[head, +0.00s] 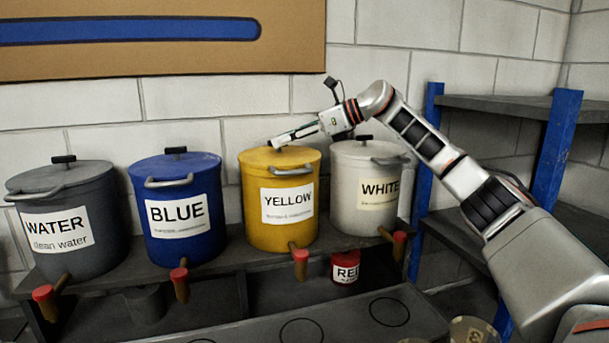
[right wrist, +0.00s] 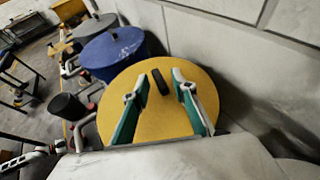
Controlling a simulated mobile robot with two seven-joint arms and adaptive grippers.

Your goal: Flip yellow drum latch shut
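The yellow drum (head: 256,205) stands on the shelf between the blue and white drums, with a YELLOW label on its front. A grey bar-shaped latch (head: 291,170) sits at its front upper rim. In the right wrist view the yellow lid (right wrist: 205,85) lies below my right gripper (right wrist: 161,74). The two fingers are spread apart, with the black lid knob (right wrist: 160,82) between their tips in the picture. I cannot tell whether they touch it. In the head view my right gripper (head: 276,144) reaches over the lid from the right and covers the knob.
A grey WATER drum (head: 90,199), a blue drum (head: 180,238) and a white drum (head: 352,215) share the shelf (head: 222,262). Red-ended taps stick out in front. A red can (head: 345,268) is below. A blue-post rack (head: 560,150) stands at right; the wall is close behind.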

